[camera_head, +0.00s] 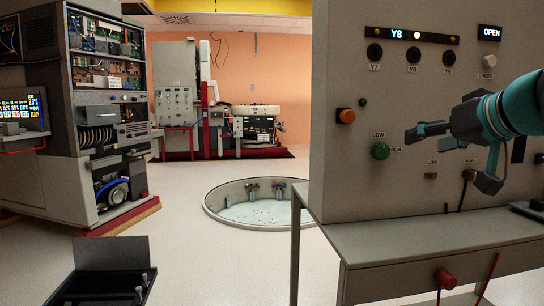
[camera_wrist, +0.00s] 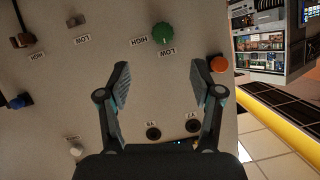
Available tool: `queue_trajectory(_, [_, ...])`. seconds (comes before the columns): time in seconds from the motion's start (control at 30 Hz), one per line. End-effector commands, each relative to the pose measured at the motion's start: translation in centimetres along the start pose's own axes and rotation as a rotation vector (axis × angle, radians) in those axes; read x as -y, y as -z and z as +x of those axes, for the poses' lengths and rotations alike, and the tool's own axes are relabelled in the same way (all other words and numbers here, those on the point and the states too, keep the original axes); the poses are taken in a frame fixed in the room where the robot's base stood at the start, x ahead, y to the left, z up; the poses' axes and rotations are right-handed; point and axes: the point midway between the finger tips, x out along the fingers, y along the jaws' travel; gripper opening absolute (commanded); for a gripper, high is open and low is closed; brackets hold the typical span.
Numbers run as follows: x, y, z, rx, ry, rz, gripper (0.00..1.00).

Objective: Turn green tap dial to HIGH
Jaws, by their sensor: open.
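The green tap dial (camera_head: 380,151) is a round knob on the grey panel, with a LOW label above it and a HIGH label to its right. It also shows in the wrist view (camera_wrist: 162,33), beyond my fingertips and roughly centred between them. I cannot tell surely which label its pointer faces. My gripper (camera_head: 450,158) is open and empty, to the right of the dial in the head view and apart from it. Its two spread fingers show in the wrist view (camera_wrist: 160,76). Nothing hides the dial.
An orange button (camera_head: 345,115) sits up-left of the dial; it lies just beyond one fingertip in the wrist view (camera_wrist: 219,63). Black knobs (camera_head: 374,52) line the panel's top. A grey shelf (camera_head: 440,238) juts out below. Open floor with a round pit (camera_head: 225,215) lies left.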

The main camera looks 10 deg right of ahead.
Motion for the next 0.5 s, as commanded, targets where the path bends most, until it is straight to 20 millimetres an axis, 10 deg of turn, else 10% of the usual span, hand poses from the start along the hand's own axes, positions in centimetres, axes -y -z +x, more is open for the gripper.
queue_trajectory(0.5, [0.5,0.5,7.0,-0.007,0.013,-0.001,0.66])
